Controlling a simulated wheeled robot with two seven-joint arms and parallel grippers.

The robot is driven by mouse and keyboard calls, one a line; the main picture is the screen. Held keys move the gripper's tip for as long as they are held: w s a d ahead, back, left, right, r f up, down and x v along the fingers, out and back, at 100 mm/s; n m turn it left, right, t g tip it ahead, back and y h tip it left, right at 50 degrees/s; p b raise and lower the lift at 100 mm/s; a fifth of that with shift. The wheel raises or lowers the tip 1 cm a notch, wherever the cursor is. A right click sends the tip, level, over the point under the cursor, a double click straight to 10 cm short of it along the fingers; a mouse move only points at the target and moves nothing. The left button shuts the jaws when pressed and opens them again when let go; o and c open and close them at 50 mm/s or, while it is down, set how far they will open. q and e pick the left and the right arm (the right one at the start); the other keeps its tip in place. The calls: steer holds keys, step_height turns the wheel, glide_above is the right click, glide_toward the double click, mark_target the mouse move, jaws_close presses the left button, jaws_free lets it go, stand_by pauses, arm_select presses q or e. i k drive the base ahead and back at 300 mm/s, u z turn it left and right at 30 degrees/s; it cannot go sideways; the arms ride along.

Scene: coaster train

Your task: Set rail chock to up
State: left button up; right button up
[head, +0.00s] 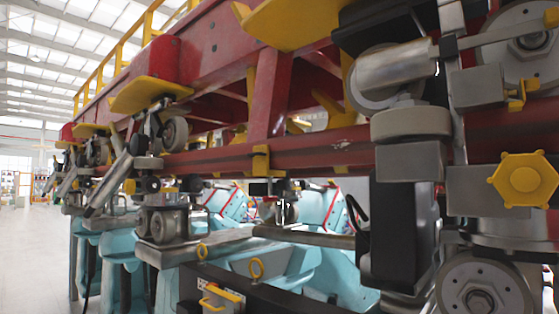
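A long red rail (330,153) of the coaster train runs across the view from the right to the far left. A yellow clamp-like block (262,162) sits around this rail near the middle. A yellow knob (523,180) is on a grey block at the right. I cannot tell which part, if any, is the rail chock, nor whether it is up or down. Neither of my grippers can be made out in this view.
Grey wheels (520,30) and metal brackets crowd the right side close to me. A yellow handle (220,297) and yellow ring (256,268) are low in the middle. Light blue seats (290,262) hang below the rail. The floor (30,245) is clear at the far left.

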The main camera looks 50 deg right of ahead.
mark_target(265, 161)
steer(key=k, duration=0.4)
steer(key=z, duration=0.7)
